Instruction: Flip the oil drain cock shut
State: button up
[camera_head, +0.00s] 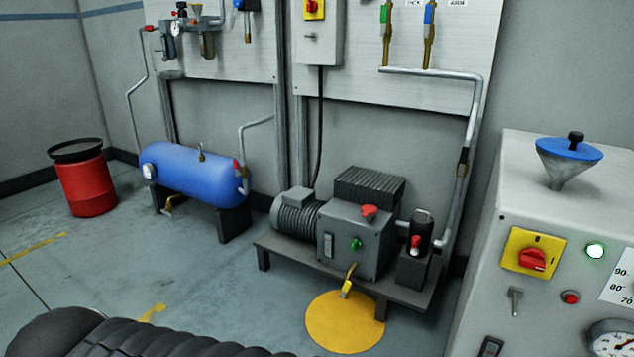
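A grey pump unit (352,240) with a ribbed motor stands on a low dark stand against the wall. A small brass cock (351,271) with a yellow lever (346,288) sticks out low on the front of its box; it looks like the oil drain cock. The lever slants downward, roughly along the spout. The cock is too small to tell whether it is open or shut. A round yellow disc (345,325) lies on the floor below it. My gripper is not in view.
A blue tank (195,173) with a brass cock (170,206) under it stands left of the pump. A red drum (86,183) is further left. A grey console (570,215) with switches fills the right.

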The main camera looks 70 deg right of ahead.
aim_at(346, 287)
jog(key=z, duration=2.8)
